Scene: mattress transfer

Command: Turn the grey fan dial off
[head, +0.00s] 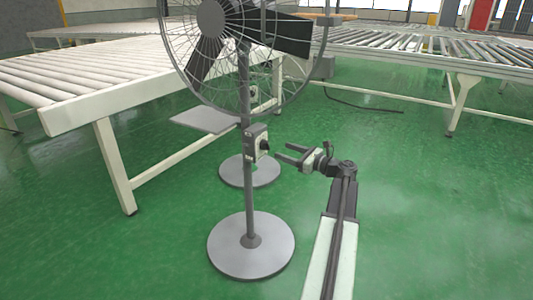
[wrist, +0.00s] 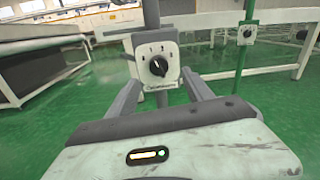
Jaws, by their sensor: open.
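The grey fan (head: 245,190) stands on a round base, with a control box (head: 251,143) on its pole. A black dial (head: 264,145) sits on the box's face. In the wrist view the black dial (wrist: 157,67) is on a light plate with marks above it; its exact setting is too small to read. My gripper (head: 281,153) is open and empty, just right of the box, its fingers pointing at the dial. In the wrist view my gripper's fingers (wrist: 160,83) lie either side of the dial's lower area, apparently short of it.
A second round base (head: 236,173) stands just behind the fan. A green pole (wrist: 243,62) with another control box (wrist: 247,33) shows right in the wrist view. Roller conveyors stand left (head: 85,75) and at the back right (head: 430,52). Green floor is open at the front.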

